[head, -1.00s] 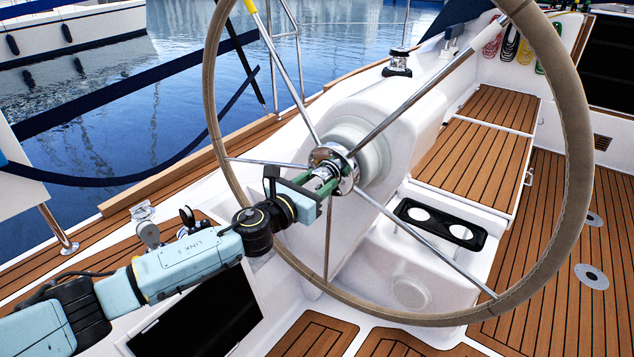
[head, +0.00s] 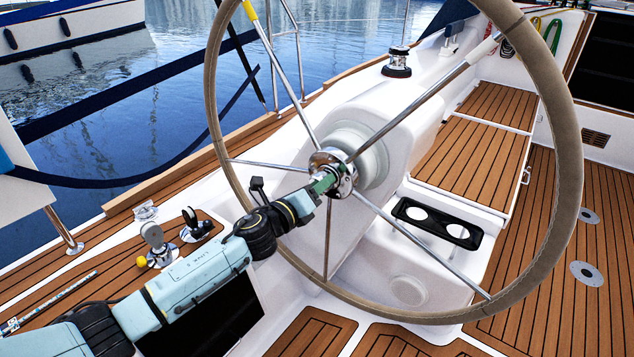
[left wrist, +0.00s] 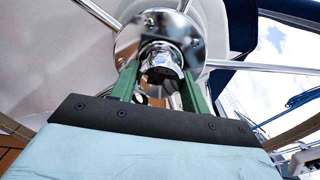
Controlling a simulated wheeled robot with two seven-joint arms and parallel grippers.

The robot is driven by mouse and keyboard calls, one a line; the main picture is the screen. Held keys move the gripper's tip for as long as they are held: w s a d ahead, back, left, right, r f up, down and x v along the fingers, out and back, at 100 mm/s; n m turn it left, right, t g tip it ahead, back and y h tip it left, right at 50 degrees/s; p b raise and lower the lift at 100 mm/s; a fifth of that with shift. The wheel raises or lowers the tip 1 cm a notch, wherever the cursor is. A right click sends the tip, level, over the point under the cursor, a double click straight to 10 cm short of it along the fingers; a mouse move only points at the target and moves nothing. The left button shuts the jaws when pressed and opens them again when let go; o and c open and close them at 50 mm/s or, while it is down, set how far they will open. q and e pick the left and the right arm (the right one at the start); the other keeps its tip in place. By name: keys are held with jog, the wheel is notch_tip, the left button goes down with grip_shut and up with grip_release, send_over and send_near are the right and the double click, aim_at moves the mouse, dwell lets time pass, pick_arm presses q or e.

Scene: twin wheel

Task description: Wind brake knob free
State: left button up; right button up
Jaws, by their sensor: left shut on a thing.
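The chrome brake knob (left wrist: 160,62) sits at the centre of the wheel hub (head: 333,165). My left gripper (head: 325,182) reaches in from the left and is shut on the knob. In the left wrist view its two green fingers (left wrist: 161,82) stand on either side of the knob, in front of the shiny round hub plate (left wrist: 190,32). In the head view the fingers hide most of the knob. The large steering wheel (head: 565,120) has a tan rim and metal spokes. My right gripper is not in view.
A chrome winch (head: 398,62) stands on the coaming behind the wheel. A black cup holder (head: 437,222) lies below the hub. Levers (head: 155,240) and a yellow ball (head: 142,261) are on the side deck near my arm.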

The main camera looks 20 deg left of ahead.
pick_arm(q)
jog(key=n+p, duration=0.4)
jog(key=n, duration=0.5)
jog(key=shift+r, duration=0.15)
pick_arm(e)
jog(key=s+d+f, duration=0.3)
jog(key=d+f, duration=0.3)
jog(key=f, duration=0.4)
pick_arm(q)
jog(key=n+p, duration=0.2)
jog(key=n, duration=0.2)
jog(key=shift+n+p, duration=0.35)
jog(key=shift+n, duration=0.05)
jog(key=n+p, duration=0.2)
jog(key=n, duration=0.4)
jog(key=shift+p, duration=0.3)
jog(key=shift+n+p, duration=0.55)
jog(key=shift+n, duration=1.65)
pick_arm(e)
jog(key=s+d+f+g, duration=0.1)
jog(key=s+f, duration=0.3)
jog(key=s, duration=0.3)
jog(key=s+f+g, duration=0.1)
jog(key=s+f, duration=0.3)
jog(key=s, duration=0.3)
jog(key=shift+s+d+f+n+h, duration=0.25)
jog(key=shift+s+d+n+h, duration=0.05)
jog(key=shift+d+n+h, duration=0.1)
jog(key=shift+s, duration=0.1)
